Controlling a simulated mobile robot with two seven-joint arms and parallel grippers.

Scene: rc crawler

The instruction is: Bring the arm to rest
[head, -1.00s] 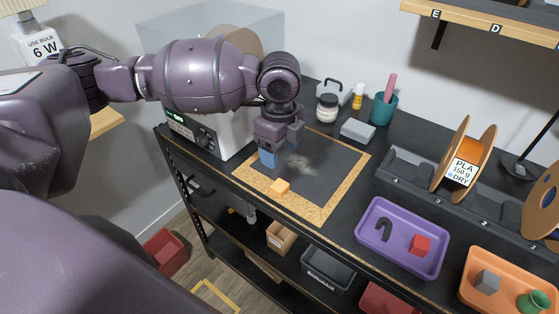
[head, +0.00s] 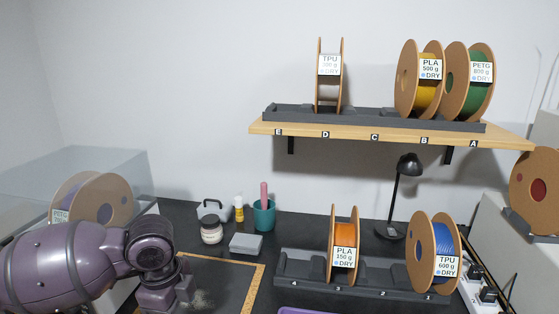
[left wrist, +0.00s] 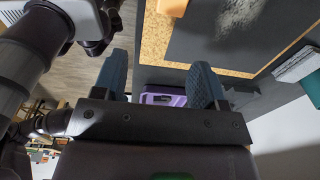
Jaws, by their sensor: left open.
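My left arm reaches in at the lower left of the head view, bent at the wrist over the black workbench. Its gripper runs off the bottom edge there, so its fingertips are hidden. In the left wrist view my left gripper (left wrist: 159,72) has its two blue fingers wide apart with nothing between them. An orange block (left wrist: 172,7) lies at the top of that view, clear of the fingers. The cork-edged mat (head: 255,285) is beside the arm, and its cork border (left wrist: 153,38) also shows in the left wrist view. My right gripper is not seen.
A clear-lidded box with a spool (head: 105,200) stands behind my left arm. A jar (head: 211,231), grey box (head: 246,244) and teal cup (head: 264,216) stand behind the mat. Orange (head: 344,247) and blue (head: 435,252) spools sit in a rack. A wall shelf (head: 385,133) holds spools.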

